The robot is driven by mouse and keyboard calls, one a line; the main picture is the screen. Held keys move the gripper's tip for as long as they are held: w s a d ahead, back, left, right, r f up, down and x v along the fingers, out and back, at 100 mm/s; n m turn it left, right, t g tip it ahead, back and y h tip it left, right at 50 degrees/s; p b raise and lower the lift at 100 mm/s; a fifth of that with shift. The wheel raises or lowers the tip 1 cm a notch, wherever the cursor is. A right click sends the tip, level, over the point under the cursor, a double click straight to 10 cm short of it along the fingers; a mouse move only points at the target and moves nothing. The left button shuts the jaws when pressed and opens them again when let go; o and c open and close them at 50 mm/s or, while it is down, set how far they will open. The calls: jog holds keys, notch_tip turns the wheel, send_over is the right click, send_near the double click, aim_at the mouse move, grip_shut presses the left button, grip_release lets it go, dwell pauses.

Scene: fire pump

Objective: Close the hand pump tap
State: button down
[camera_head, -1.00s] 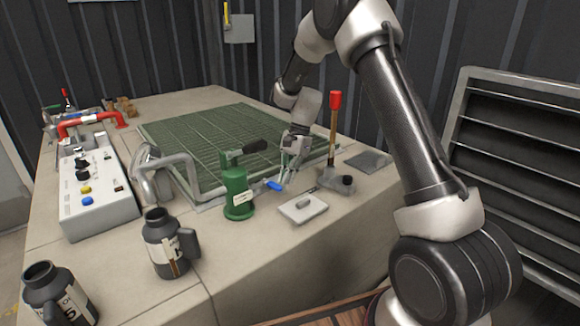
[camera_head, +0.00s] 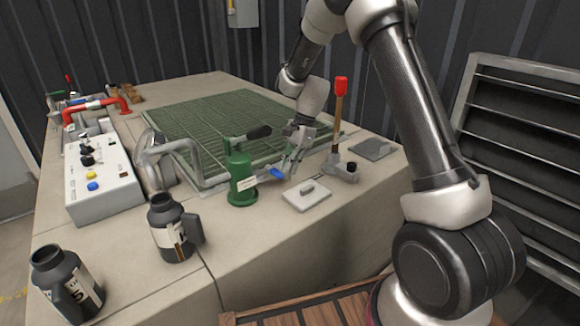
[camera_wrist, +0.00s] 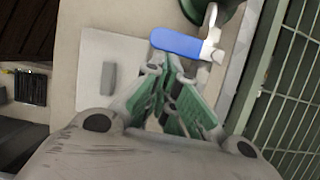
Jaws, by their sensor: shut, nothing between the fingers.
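The green hand pump (camera_head: 242,180) stands on the bench in front of the green grating, with a black lever on top. Its tap has a blue handle (camera_head: 277,174) on a metal outlet at the pump's right side. In the wrist view the blue handle (camera_wrist: 178,42) points left from the metal fitting (camera_wrist: 211,46), roughly crosswise to the short outlet. The green pump body (camera_wrist: 205,8) is cut off at the top edge. My gripper (camera_head: 287,172) is shut and empty, right beside the handle. In the wrist view its fingertips (camera_wrist: 168,68) are just below the handle; contact is unclear.
A pale plate with a small grip (camera_head: 306,193) lies right of the pump. A red-topped upright lever (camera_head: 339,110) stands behind it. A curved metal pipe (camera_head: 185,150), a control box (camera_head: 103,190) and two dark bottles (camera_head: 174,235) (camera_head: 68,285) are to the left.

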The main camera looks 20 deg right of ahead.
jog(key=v, duration=1.1)
jog(key=s+d+r+n+t+h, duration=0.1)
jog(key=s+d+r+n+t, duration=0.1)
jog(key=s, duration=0.9)
jog(key=s+d+r+n+t+h, duration=0.1)
jog(key=s+d+r+n, duration=0.4)
jog(key=s, duration=0.6)
jog(key=s+d+r+n+t+h, duration=0.2)
jog(key=s+r+n, duration=0.4)
jog(key=s, duration=0.5)
jog(key=shift+s+d+n+t, duration=0.4)
jog(key=shift+d+t, duration=0.1)
jog(key=shift+d, duration=0.75)
